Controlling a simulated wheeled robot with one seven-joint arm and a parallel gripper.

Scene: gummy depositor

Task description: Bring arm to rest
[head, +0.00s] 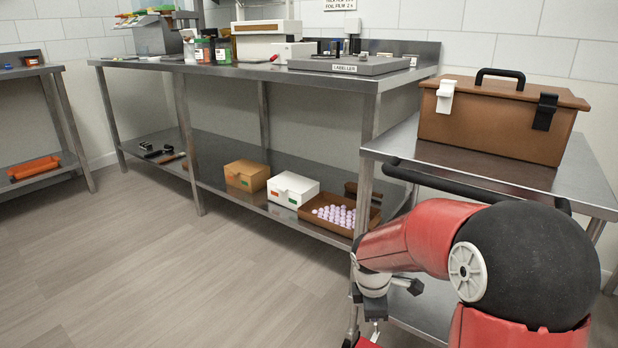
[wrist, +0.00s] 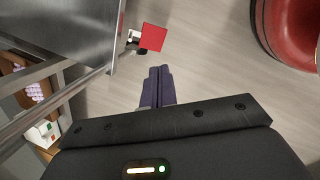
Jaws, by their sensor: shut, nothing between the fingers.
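My gripper (wrist: 159,72) shows in the wrist view with its two dark fingers pressed together and nothing between them. It points down at the bare floor. In the head view my red arm is folded at the lower right, in front of the cart (head: 455,165). There the wrist hangs low beside the cart's front leg, and the fingertips are cut off by the bottom edge.
A brown toolbox (head: 500,115) stands on the cart, close behind my arm. A steel bench (head: 235,72) holds a labeller (head: 348,65); its lower shelf carries boxes and a brown tray (head: 312,217). Floor at left is clear.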

